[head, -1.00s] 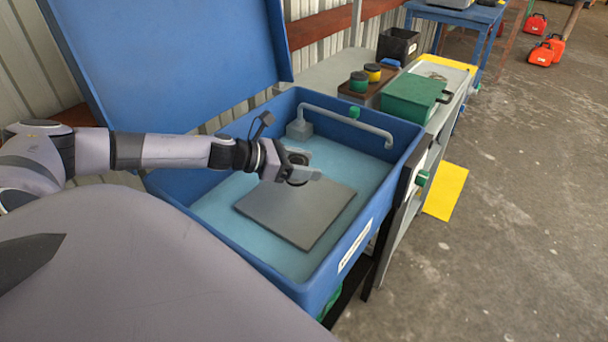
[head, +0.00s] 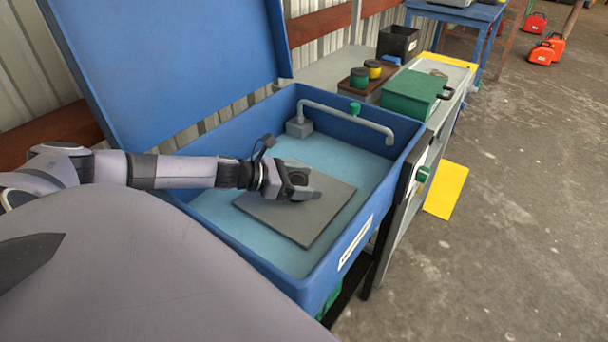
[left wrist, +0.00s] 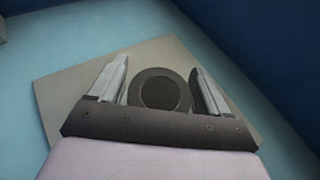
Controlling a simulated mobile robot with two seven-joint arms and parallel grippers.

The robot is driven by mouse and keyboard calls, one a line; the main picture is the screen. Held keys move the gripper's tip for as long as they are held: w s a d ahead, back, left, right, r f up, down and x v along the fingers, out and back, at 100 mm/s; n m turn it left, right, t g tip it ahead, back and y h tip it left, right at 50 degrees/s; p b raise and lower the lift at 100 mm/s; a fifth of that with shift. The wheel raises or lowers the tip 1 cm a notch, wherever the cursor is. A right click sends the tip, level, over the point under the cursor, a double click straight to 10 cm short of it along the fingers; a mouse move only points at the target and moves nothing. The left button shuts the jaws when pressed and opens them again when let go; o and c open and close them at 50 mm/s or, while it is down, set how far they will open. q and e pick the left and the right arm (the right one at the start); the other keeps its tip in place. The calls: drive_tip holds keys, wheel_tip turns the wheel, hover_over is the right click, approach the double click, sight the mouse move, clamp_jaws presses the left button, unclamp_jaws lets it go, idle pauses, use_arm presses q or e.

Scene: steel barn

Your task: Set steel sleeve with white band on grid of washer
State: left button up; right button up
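The washer (head: 384,181) is a blue open tub with its lid raised and a light blue floor. Its grid (head: 313,223) shows as a flat grey square plate on that floor, also in the left wrist view (left wrist: 62,98). My left gripper (head: 303,190) is low over the far left part of the grid. In the left wrist view, a dark round ring-shaped end, which looks like the steel sleeve (left wrist: 160,92), sits upright between my fingers, which close about its sides. No white band shows. Whether its underside touches the grid is hidden. My right gripper is not in view.
A grey spout pipe with a green knob (head: 354,108) runs along the washer's back wall. A bench behind holds a green box (head: 411,95), jars and a black bin (head: 398,43). The near right part of the grid is clear.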

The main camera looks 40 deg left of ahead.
sight(294, 180)
use_arm(q)
drive_tip(key=shift+r, duration=0.1)
drive_tip(key=shift+r, duration=0.2)
drive_tip(key=shift+s+a+f, duration=0.1)
drive_tip(key=shift+s+a, duration=0.1)
drive_tip(key=shift+s, duration=0.1)
drive_tip(key=shift+s+a, duration=0.2)
drive_tip(key=shift+s, duration=0.1)
drive_tip(key=v, duration=0.3)
drive_tip(key=shift+s+r+p, duration=0.1)
drive_tip(key=shift+r+p, duration=0.15)
drive_tip(key=shift+p, duration=0.15)
drive_tip(key=shift+s+a+r+p, duration=0.2)
drive_tip(key=shift+s+r+p, duration=0.1)
drive_tip(key=shift+p, duration=0.05)
drive_tip(key=shift+p+v, duration=0.7)
drive_tip(key=shift+v, duration=0.25)
